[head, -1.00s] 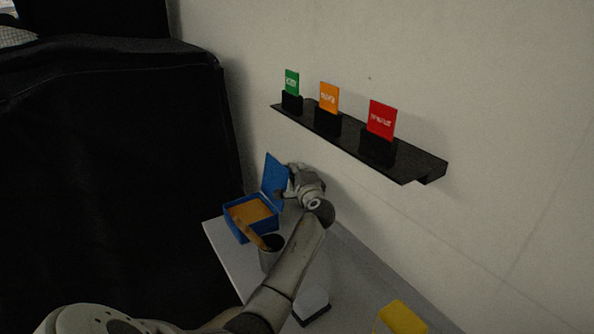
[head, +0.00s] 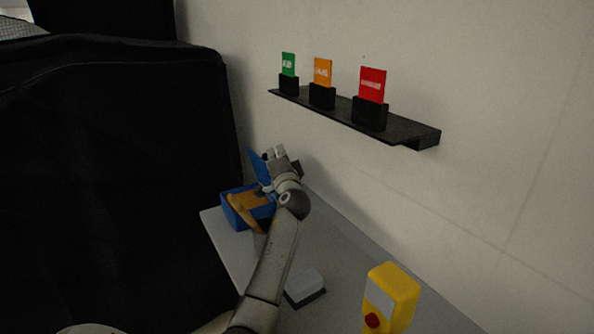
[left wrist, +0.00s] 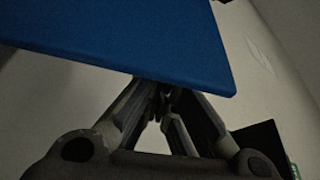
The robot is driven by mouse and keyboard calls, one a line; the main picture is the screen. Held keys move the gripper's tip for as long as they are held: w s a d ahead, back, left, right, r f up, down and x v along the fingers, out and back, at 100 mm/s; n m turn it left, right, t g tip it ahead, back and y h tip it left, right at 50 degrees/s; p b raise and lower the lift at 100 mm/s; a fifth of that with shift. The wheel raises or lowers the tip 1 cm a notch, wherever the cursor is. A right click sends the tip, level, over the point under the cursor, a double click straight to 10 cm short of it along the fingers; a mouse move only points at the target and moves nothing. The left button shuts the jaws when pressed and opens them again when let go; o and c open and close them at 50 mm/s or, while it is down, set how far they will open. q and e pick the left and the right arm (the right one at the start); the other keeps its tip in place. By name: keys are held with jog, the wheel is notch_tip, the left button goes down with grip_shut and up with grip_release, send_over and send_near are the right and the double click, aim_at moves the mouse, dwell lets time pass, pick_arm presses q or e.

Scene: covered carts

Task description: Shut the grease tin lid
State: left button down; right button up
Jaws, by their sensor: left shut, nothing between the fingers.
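The grease tin (head: 236,212) is a blue box with orange-brown contents, on the far end of the grey surface. Its blue lid (head: 257,163) is open, raised at the tin's back and leaning a little. My left gripper (head: 277,153) is shut and empty at the right, wall side of the lid and covers part of it. In the left wrist view the lid (left wrist: 125,40) fills the upper left, with the closed fingertips (left wrist: 163,90) right at its lower edge; whether they touch cannot be told. My right gripper is not in view.
A brown stick (head: 243,212) crosses the tin's front; its cup is mostly hidden by my left arm. A black shelf (head: 408,131) with coloured cards is on the wall.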

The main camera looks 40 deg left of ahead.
aim_at(254, 155)
pick_arm(q)
jog(key=s, duration=0.2)
jog(key=s+a, duration=0.1)
jog(key=shift+s+a+p, duration=0.1)
jog(key=shift+s+p, duration=0.25)
jog(key=shift+s+a, duration=0.2)
jog(key=shift+s, duration=0.45)
jog(key=shift+s+a+f, duration=0.15)
jog(key=shift+s+f, duration=0.15)
jog(key=shift+s, duration=0.3)
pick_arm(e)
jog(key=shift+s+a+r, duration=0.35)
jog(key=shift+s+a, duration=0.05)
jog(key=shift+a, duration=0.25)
